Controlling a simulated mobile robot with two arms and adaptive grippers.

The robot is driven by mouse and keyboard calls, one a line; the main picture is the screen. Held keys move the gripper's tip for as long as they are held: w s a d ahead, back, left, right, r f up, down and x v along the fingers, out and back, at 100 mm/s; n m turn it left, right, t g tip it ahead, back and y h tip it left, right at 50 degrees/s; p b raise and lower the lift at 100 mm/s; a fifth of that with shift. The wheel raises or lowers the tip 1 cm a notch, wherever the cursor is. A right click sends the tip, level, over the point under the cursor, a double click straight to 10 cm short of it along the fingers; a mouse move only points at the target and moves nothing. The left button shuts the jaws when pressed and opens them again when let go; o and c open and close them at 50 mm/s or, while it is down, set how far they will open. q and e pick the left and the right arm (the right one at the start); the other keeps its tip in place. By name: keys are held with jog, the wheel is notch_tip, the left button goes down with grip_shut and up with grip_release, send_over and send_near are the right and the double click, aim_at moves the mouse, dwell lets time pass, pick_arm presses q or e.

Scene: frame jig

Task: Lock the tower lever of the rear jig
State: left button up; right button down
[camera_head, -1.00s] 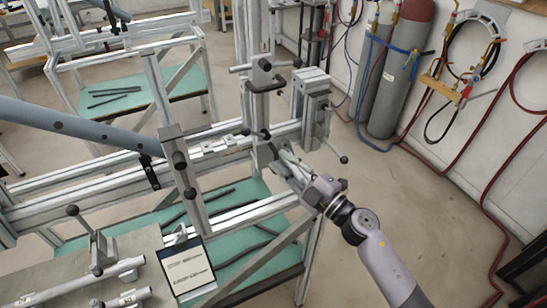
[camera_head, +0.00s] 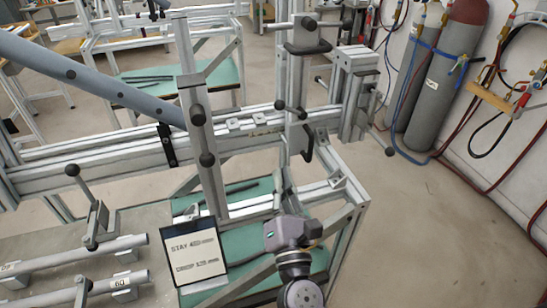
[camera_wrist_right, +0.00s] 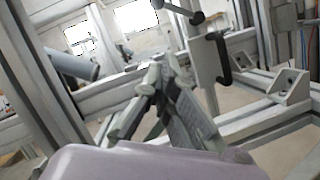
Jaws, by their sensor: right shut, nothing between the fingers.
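The right tower (camera_head: 297,75) of the jig is an upright grey post on the horizontal rail. A short lever (camera_head: 290,109) with dark knobs crosses its face. It also shows at the top of the right wrist view (camera_wrist_right: 178,11). A dark hooked bracket (camera_wrist_right: 222,60) sits below it on the tower's right side. My right gripper (camera_wrist_right: 168,78) is shut and empty, in front of and below the lever, apart from it. In the head view its fingers are hard to make out above the wrist body. Whether the lever is locked cannot be told. My left gripper is out of view.
A second tower (camera_head: 196,130) with dark knobs stands left of it. A blue-grey tube (camera_head: 90,82) runs to that tower. A sign (camera_head: 193,255) stands in front. Gas cylinders (camera_head: 440,85) line the right wall. The floor at right is clear.

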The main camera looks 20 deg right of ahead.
aim_at(291, 109)
jog(key=s+d+r+p+x, duration=0.1)
jog(key=p+x, duration=0.4)
jog(key=x, duration=0.7)
jog(key=shift+d+r+p, duration=0.2)
jog(key=shift+r+p, duration=0.2)
jog(key=shift+r, duration=0.15)
